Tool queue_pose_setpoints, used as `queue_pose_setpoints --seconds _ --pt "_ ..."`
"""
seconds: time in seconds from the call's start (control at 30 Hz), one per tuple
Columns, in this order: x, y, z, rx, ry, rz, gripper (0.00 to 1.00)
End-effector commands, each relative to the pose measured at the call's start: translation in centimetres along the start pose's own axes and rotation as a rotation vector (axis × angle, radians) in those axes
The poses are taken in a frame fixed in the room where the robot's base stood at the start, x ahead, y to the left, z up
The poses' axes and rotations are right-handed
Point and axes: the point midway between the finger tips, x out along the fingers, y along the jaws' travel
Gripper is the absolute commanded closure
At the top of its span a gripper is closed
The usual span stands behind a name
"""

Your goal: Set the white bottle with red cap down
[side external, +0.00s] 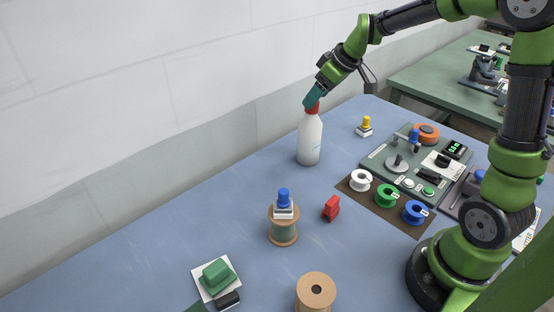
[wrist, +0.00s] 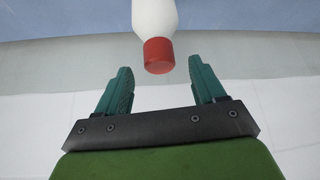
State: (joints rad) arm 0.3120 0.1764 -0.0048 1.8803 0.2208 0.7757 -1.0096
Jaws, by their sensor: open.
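The white bottle (side external: 309,140) with a red cap (side external: 313,107) stands upright on the blue table near the wall. My gripper (side external: 312,96) is at the cap's height or just above it in the side view, partly covering the cap. In the wrist view the bottle (wrist: 154,16) and its red cap (wrist: 158,55) show beyond the fingertips. My gripper (wrist: 160,75) is open there, with one teal finger on each side and nothing between them. The cap looks apart from both fingers.
A yellow-topped block (side external: 365,126) stands right of the bottle. A red piece (side external: 331,208) and a wooden spool (side external: 283,225) carrying a blue-topped block (side external: 284,203) stand in front. Table left of the bottle is clear.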

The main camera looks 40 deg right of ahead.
Motion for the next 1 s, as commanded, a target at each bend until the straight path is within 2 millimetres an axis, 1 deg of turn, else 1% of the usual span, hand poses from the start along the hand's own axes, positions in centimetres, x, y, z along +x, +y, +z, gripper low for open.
queue_pose_setpoints --seconds 0.03,0.2,0.37,0.47,0.57,0.63,0.7,0.77,0.8,0.9,1.0 --pt "-1.3 0.1 0.0 0.000 0.004 0.003 0.31" --pt "-4.5 0.1 0.0 0.001 0.002 0.003 0.31" --pt "-6.2 0.0 0.0 0.001 0.001 0.001 0.31" --pt "-7.0 -0.8 0.2 0.014 0.005 0.000 0.31" --pt "-8.6 -3.4 1.0 0.070 0.019 -0.004 0.31" --pt "-9.9 -6.0 2.2 0.137 0.034 -0.009 0.31" --pt "-11.2 -8.8 3.9 0.217 0.050 -0.018 0.31" --pt "-12.2 -10.9 5.6 0.287 0.065 -0.026 0.31" --pt "-12.6 -12.2 6.8 0.332 0.074 -0.033 0.31" --pt "-13.3 -14.6 9.6 0.433 0.093 -0.049 0.31" --pt "-13.5 -16.0 11.6 0.512 0.106 -0.062 0.31"
